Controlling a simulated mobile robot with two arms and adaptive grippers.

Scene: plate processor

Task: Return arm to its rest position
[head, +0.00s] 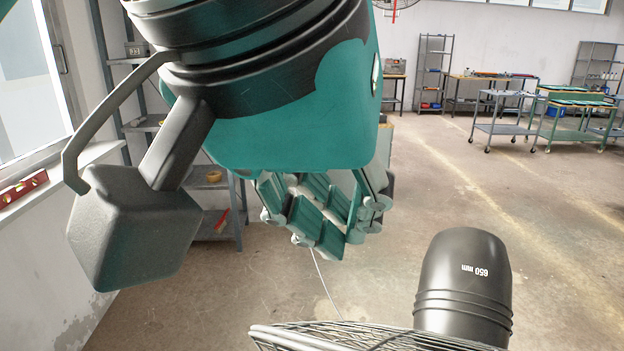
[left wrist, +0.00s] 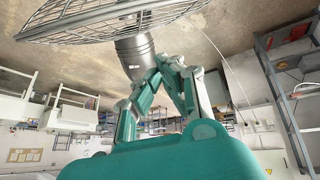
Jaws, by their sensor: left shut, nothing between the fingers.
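My left arm comes in from the upper left of the head view, with its teal and black wrist large in the foreground. My left gripper (head: 318,215) hangs below the wrist with its teal and grey fingers shut and empty. The left wrist view also shows this gripper (left wrist: 163,62), its fingers converging at the tips with nothing held between them. It is in the air, up and left of a dark cylinder marked 650 mm (head: 463,290). My right gripper is not in view.
A wire guard (head: 370,340) adjoins the cylinder at the bottom of the head view and shows in the left wrist view (left wrist: 105,22). Shelving (head: 215,180) stands behind my arm. Carts (head: 505,120) stand far right. Open concrete floor (head: 460,190) lies between.

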